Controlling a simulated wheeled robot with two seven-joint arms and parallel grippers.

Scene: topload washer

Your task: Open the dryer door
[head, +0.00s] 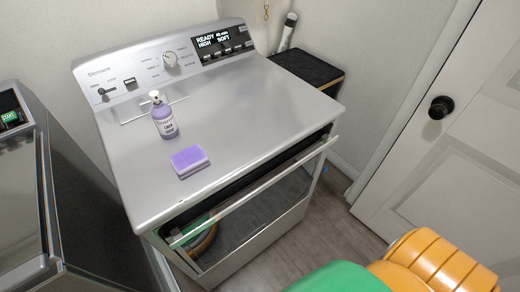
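The silver dryer (230,115) stands in the middle of the head view with its control panel at the back. Its front door (262,222) has a dark glass window and a silver lower panel. A long silver bar (262,187) runs along the door's top, with a dark gap between it and the dryer's top. I cannot tell whether the door is slightly ajar. Green and orange shapes show in the glass at its left, likely reflections. Neither gripper is in view; green and orange parts of my arm show at the bottom right.
A purple pump bottle (163,116) and a purple sponge (189,161) stand on the dryer top. A second machine (22,190) is at the left. A dark-topped cabinet (308,68) and a white door (455,150) are at the right. Grey floor (325,215) is free before the dryer.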

